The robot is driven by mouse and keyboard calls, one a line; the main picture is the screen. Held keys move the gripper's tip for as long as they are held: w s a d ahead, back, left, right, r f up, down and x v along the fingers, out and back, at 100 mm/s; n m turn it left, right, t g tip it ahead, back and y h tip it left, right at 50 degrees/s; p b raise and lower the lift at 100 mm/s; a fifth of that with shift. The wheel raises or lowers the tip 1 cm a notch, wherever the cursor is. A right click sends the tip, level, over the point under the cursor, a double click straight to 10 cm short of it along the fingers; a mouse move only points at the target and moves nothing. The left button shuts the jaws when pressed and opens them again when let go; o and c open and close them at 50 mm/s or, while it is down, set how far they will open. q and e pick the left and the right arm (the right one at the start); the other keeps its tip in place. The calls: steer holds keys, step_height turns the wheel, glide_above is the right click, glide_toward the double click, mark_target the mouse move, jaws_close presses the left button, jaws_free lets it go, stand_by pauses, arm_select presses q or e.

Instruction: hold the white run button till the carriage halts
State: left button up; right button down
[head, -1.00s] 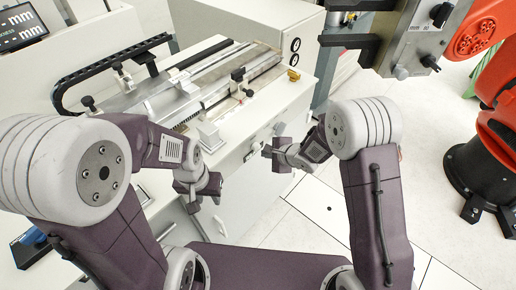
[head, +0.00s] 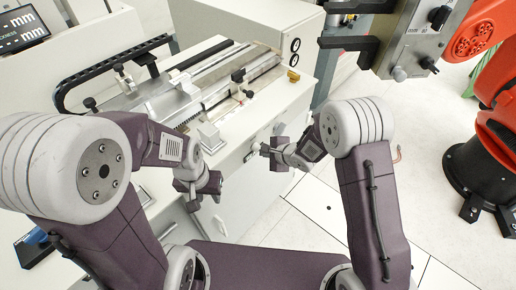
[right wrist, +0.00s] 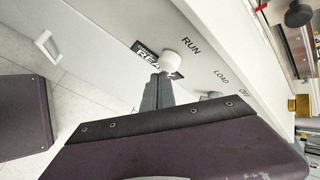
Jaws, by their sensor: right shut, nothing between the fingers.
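The white run button (right wrist: 170,62) sticks out of the machine's front panel beside the printed word RUN in the right wrist view. My right gripper (right wrist: 160,78) is shut and empty. Its fingertips are at the button and overlap its lower edge; I cannot tell whether they press it. In the head view my right gripper (head: 264,149) is at the machine's front face. My left gripper (head: 205,203) hangs in front of the machine, its two fingers apart and empty. The machine bed (head: 215,80) with its rails and clamps lies on top; I cannot single out the carriage with certainty.
A dark label reading READY (right wrist: 150,58) is partly hidden behind the button. Another knob (right wrist: 212,95) sits near the word LOAD. A brass-coloured part (head: 293,75) stands on the machine's right end. A red robot arm (head: 495,110) stands at the right. Floor before the machine is clear.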

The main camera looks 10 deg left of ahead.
steer(key=shift+w+a+p, duration=0.3)
steer(key=shift+a+p, duration=0.1)
steer(key=shift+a, duration=0.05)
stand_by(2.0)
stand_by(4.8)
steer(key=shift+s+d+p, duration=0.3)
steer(key=shift+s+d, duration=0.25)
steer(key=shift+d, duration=0.2)
